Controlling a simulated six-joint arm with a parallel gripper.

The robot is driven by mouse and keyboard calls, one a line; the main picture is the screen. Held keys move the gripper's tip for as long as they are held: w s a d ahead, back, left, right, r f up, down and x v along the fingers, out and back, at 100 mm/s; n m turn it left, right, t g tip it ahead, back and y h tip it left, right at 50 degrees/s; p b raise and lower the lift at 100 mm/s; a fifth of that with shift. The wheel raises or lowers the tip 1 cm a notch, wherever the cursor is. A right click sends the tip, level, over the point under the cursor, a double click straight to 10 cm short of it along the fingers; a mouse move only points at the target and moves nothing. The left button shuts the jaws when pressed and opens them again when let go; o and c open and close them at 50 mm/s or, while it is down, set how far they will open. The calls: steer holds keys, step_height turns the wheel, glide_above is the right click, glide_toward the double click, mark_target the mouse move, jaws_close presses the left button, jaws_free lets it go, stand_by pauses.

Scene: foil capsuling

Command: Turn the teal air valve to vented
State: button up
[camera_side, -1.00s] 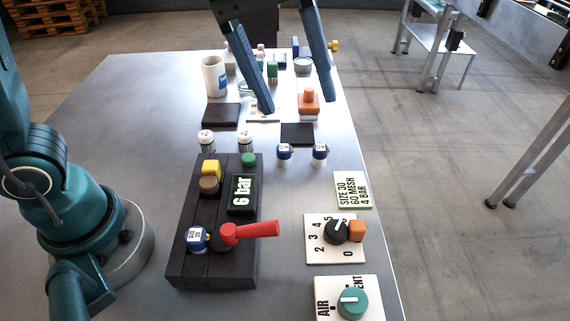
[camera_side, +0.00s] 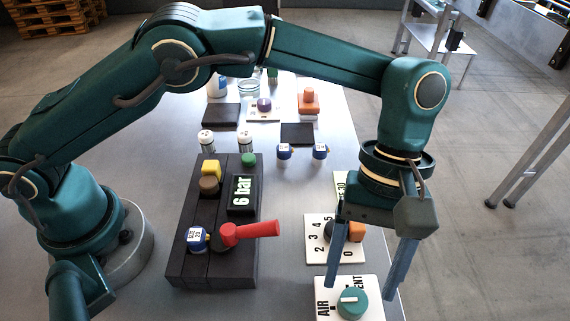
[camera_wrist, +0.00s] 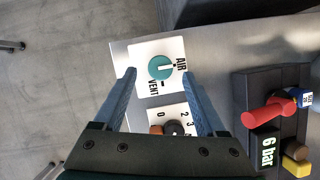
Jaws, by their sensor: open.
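The teal air valve (camera_side: 352,302) is a round knob on a white plate (camera_side: 376,313) marked AIR and VENT, at the near right of the table. It also shows in the wrist view (camera_wrist: 153,62), where its white pointer line lies toward AIR. My gripper (camera_side: 361,288) is open and empty, pointing down above the valve. In the wrist view my gripper (camera_wrist: 156,76) has its blue fingers on either side of the knob's line of sight, apart from it. The fingers appear above the knob; how high is hard to tell.
A white dial plate (camera_side: 314,256) with a black knob and orange block stands just behind, partly hidden by my gripper. A dark block (camera_side: 180,268) with a red lever (camera_side: 252,230) and 6 bar display stands left. The table's right edge is close to the valve.

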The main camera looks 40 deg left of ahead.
mark_target(358, 298)
steer(key=shift+x, duration=1.75)
jaws_close()
steer(key=shift+w+d+m+y, duration=0.1)
steer(key=shift+m+y, duration=0.2)
steer(key=shift+m, duration=0.6)
steer(key=shift+w+d+m+y, duration=0.1)
steer(key=shift+m+y, duration=0.2)
steer(key=shift+m, duration=0.6)
steer(key=shift+s+a+m, duration=0.1)
steer(key=shift+m, duration=0.4)
jaws_free()
steer(key=shift+n+g, duration=0.3)
steer(key=shift+n, duration=0.1)
